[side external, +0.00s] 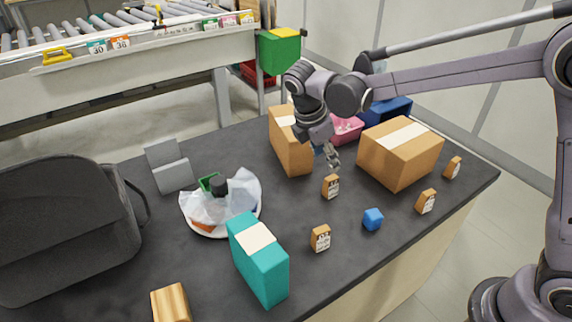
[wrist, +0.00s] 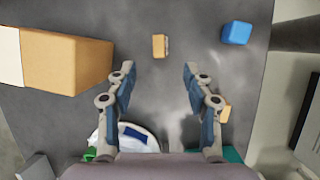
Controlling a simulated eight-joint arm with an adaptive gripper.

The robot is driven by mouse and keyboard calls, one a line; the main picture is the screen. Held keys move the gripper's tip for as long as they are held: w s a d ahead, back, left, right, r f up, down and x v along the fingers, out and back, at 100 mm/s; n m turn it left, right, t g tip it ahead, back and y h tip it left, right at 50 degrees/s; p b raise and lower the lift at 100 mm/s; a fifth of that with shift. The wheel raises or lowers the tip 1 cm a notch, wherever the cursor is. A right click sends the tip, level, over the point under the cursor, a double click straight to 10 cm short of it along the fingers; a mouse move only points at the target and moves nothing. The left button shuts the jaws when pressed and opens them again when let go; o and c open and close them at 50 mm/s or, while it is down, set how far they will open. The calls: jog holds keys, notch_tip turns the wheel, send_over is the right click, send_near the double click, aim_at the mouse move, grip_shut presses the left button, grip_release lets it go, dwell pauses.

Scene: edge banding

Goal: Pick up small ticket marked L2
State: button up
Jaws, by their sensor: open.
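Several small orange-brown tickets with pale printed labels stand on the dark table; the print is too small to read, so I cannot tell which is L2. In the side view, one ticket (side external: 331,187) stands just below my gripper (side external: 333,161); others stand at the front (side external: 320,239), right (side external: 426,202) and far right (side external: 453,168). In the wrist view, my gripper (wrist: 157,75) is open with nothing between its fingers. One ticket (wrist: 159,46) lies just beyond the fingertips, near the middle; another (wrist: 225,112) is partly hidden beside the right finger.
A tall cardboard box (side external: 290,145) is close behind my gripper, and a large cardboard box (side external: 400,155) stands to its right. A blue cube (side external: 372,219) sits near the front tickets. A teal box (side external: 260,270) and a bag-covered plate (side external: 222,228) are left.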

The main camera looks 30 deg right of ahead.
aim_at(330, 178)
jog(key=shift+n, duration=0.4)
jog(key=x, duration=1.1)
jog(key=shift+w+a+f, duration=0.1)
jog(key=shift+w+f, duration=0.05)
jog(key=shift+f, duration=0.15)
jog(key=c, duration=1)
